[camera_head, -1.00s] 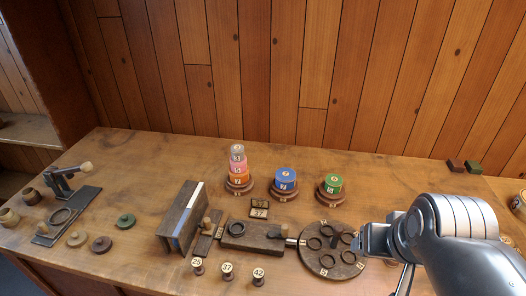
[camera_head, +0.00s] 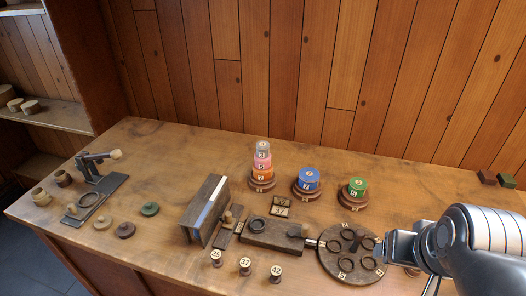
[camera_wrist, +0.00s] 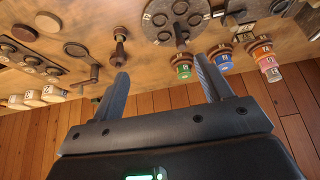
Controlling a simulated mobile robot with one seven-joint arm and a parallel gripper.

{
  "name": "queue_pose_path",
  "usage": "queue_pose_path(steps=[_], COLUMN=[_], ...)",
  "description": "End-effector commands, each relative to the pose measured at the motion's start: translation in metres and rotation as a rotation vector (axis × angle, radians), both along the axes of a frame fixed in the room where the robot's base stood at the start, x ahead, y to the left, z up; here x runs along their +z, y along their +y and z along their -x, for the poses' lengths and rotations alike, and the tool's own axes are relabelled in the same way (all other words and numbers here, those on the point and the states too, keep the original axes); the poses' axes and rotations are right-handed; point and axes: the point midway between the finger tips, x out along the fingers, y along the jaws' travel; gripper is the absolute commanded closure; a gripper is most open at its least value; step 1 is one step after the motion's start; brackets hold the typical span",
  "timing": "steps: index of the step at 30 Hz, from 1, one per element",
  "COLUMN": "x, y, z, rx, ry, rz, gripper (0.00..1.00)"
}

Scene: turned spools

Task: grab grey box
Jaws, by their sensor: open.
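No plainly grey box shows; the greyest piece is a small round grey spool (camera_head: 262,147) marked with a number. It tops a stack of a pink spool (camera_head: 262,162) and an orange spool (camera_head: 262,174) on a round wooden base at the back middle of the table. My gripper (camera_wrist: 163,80) is open and empty in the wrist view, its two dark fingers apart. In the head view my arm is at the lower right, well right of the stack. In the wrist view the stack is at the upper right, with the orange spool (camera_wrist: 263,53) visible.
A blue spool (camera_head: 308,179) and a green spool (camera_head: 357,187) stand right of the stack. A round dark plate with rings (camera_head: 349,272) lies in front. An upright wooden stand (camera_head: 205,207) is to the left. The table behind the stack is clear to the plank wall.

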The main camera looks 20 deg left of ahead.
Motion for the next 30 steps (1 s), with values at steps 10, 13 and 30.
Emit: queue_pose_path(steps=[10, 13, 30], x=[0.002, 0.009, 0.070], y=[0.001, 0.005, 0.106], z=[-0.002, -0.014, -0.180], rx=[0.000, 0.002, -0.023], ry=[0.001, 0.009, 0.084], rz=[-0.001, -0.004, -0.023], gripper=[0.35, 0.35, 0.35])
